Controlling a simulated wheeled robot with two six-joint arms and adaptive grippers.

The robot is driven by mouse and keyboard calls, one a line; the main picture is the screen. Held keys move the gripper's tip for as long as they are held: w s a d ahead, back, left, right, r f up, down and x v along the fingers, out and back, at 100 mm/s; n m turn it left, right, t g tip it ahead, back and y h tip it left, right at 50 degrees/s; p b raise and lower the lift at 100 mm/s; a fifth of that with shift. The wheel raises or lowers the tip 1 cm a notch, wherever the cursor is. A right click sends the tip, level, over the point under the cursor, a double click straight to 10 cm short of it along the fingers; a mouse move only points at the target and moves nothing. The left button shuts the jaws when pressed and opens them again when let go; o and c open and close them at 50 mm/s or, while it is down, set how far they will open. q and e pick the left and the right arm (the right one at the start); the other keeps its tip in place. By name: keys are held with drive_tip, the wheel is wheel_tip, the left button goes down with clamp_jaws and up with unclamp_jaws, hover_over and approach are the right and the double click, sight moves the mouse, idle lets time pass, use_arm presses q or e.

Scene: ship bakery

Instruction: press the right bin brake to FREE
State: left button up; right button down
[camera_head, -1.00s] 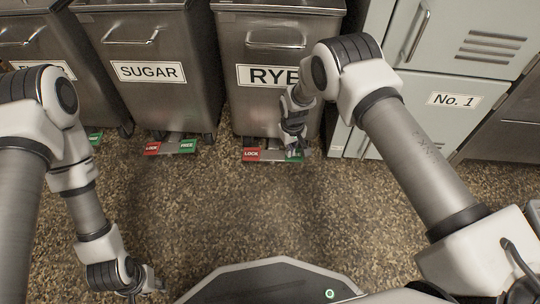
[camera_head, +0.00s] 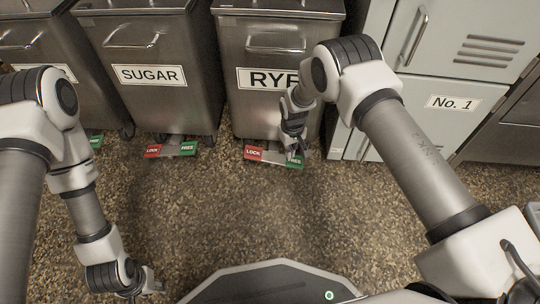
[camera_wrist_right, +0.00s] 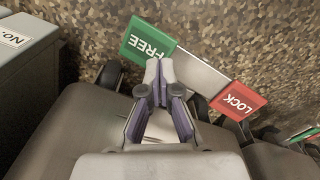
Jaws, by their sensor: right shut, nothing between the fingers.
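The rightmost bin in view is the steel RYE bin (camera_head: 270,105). Its brake bar at the floor has a red LOCK plate (camera_head: 254,153) on the left and a green FREE plate (camera_head: 294,160) on the right. The bar slopes, with the FREE end lower in the head view. My right gripper (camera_head: 300,151) is shut and empty, with its tips at the FREE plate. In the wrist view, the shut tips (camera_wrist_right: 158,68) overlap the inner edge of the green FREE plate (camera_wrist_right: 147,40); the red LOCK plate (camera_wrist_right: 238,101) is clear of them. My left gripper (camera_head: 143,288) hangs low at left, its fingers unclear.
The SUGAR bin (camera_head: 160,105) stands to the left, with its own brake bar (camera_head: 171,150). A pale locker marked No. 1 (camera_head: 425,122) stands close to the right of the RYE bin. The speckled floor (camera_head: 200,215) in front is clear.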

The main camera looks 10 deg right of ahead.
wheel_tip(320, 180, up, 5)
drive_tip(key=p, duration=0.3)
drive_tip(key=shift+r+p, duration=0.2)
drive_tip(key=shift+p, duration=0.2)
drive_tip(key=s+d+r+m+g+p, duration=0.1)
drive_tip(key=s+d+r+p, duration=0.1)
drive_tip(key=s, duration=1)
drive_tip(key=s+d+r+m+p, duration=0.1)
drive_tip(key=s+d+r, duration=0.15)
drive_tip(key=s, duration=1.05)
drive_tip(key=s+d+r+m+g+p, duration=0.1)
drive_tip(key=s+d+p, duration=0.15)
drive_tip(key=s, duration=0.95)
wheel_tip(320, 180, up, 38)
drive_tip(key=w+t+p, duration=0.1)
drive_tip(key=t+p, duration=0.1)
drive_tip(key=p, duration=3.5)
drive_tip(key=shift+w+d+p, duration=0.2)
drive_tip(key=shift+w+p, duration=0.1)
drive_tip(key=shift+w, duration=0.1)
